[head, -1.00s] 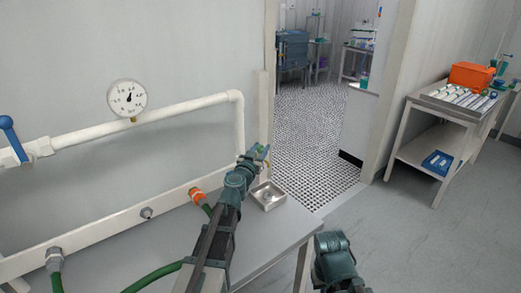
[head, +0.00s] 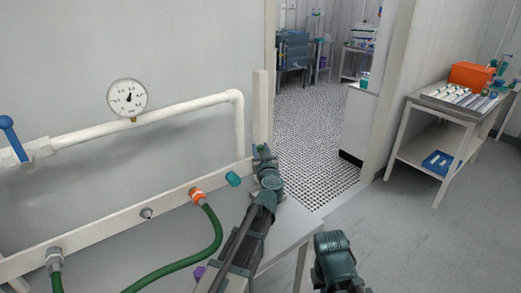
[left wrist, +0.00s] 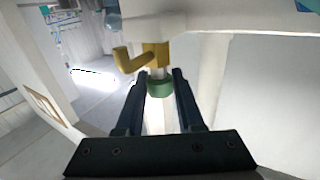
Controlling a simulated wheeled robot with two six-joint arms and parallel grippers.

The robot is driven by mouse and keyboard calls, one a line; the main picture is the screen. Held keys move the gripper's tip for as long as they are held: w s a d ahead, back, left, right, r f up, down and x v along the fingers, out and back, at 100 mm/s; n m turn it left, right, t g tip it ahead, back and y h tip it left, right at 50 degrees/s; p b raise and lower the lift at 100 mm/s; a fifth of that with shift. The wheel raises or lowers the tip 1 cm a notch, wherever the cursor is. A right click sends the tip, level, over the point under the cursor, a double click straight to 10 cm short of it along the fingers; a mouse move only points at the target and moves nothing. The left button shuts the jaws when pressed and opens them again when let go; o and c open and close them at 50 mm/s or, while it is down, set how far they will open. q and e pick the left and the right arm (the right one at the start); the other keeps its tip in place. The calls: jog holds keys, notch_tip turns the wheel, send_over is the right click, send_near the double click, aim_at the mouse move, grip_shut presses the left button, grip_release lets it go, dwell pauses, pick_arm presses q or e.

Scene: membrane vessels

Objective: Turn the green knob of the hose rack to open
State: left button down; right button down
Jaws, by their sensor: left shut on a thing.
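The green knob (left wrist: 160,87) shows in the left wrist view, on a brass valve (left wrist: 155,57) with a yellow hooked outlet, under a white rail. My left gripper (left wrist: 161,82) is shut on the green knob, with a dark finger on either side of it. In the head view my left gripper (head: 262,151) is at the right end of the hose rack's white rail (head: 100,230); it hides the knob there. The knob's turn position cannot be told. My right gripper is not in view; only part of that arm shows.
A green hose (head: 205,250) with an orange coupling (head: 197,196) and a teal piece (head: 233,179) are on the rail, left of my gripper. A gauge (head: 127,98) and white pipe are above. A purple thing (head: 199,272) is beside my arm.

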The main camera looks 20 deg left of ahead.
pick_arm(q)
jog(key=n+g+y, duration=0.2)
jog(key=y, duration=0.1)
jog(key=n+g+y, duration=0.1)
jog(key=shift+w+d+n+y, duration=0.15)
jog(key=shift+w+n+y, duration=0.15)
jog(key=n+g+y, duration=0.4)
jog(key=g, duration=0.1)
jog(key=shift+n+g, duration=0.3)
jog(key=shift+g, duration=0.1)
jog(key=n+g+y, duration=0.1)
jog(key=n+g, duration=0.1)
jog(key=g, duration=0.1)
jog(key=n+g+y, duration=0.1)
jog(key=n+g, duration=0.1)
jog(key=g, duration=0.1)
jog(key=shift+s+n+g, duration=0.15)
jog(key=shift+n+g, duration=1.35)
jog(key=shift+g, duration=0.9)
jog(key=shift+s+g, duration=0.1)
jog(key=shift+g, duration=0.2)
jog(key=c, duration=0.5)
grip_release()
